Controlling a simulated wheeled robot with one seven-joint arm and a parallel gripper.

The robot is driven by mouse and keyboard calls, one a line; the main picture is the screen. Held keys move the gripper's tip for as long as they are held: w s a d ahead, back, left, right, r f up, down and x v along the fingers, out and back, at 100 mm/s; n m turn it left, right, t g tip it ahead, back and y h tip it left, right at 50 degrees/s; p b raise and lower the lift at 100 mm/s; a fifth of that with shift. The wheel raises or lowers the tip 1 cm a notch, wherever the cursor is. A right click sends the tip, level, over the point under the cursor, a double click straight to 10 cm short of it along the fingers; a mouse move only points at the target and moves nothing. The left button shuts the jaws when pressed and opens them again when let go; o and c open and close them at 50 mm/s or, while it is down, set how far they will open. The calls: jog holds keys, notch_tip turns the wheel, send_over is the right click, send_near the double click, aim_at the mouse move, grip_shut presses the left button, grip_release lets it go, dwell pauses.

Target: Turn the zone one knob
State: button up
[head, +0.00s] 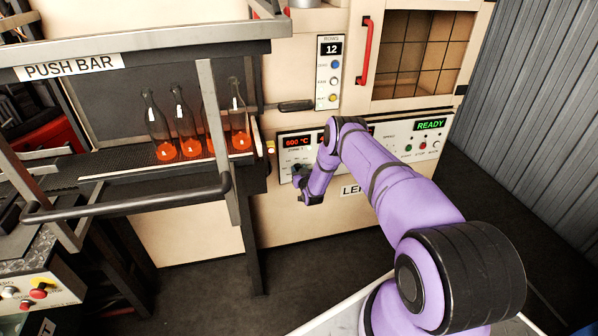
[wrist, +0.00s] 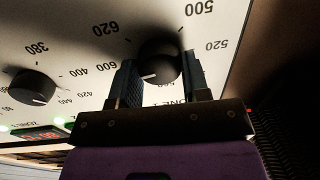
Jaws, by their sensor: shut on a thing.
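The zone one knob (wrist: 160,62) is a dark round knob with a white pointer mark, on a pale panel with a temperature scale. In the wrist view the print is upside down and the mark points to the lower left. The label "ZONE 1" is partly covered by a finger. My gripper (wrist: 163,82) has one finger on each side of the knob and is shut on it. In the head view my gripper (head: 299,178) is at the left part of the control panel (head: 425,150), and I cannot make out the knob there.
A similar knob (wrist: 33,86) sits to the left in the wrist view, with a lit red display (wrist: 40,134) below it. In the head view, a red display (head: 298,141) reads 600 °C. Several glowing bottles (head: 160,130) stand behind the push bar (head: 130,204) at left.

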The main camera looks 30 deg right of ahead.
jog(key=shift+a+n+g, duration=0.15)
jog(key=shift+n+g, duration=0.15)
jog(key=shift+n, duration=3.5)
jog(key=o, duration=0.9)
jog(key=v, duration=1)
jog(key=shift+s+a, duration=0.1)
jog(key=shift+s, duration=0.3)
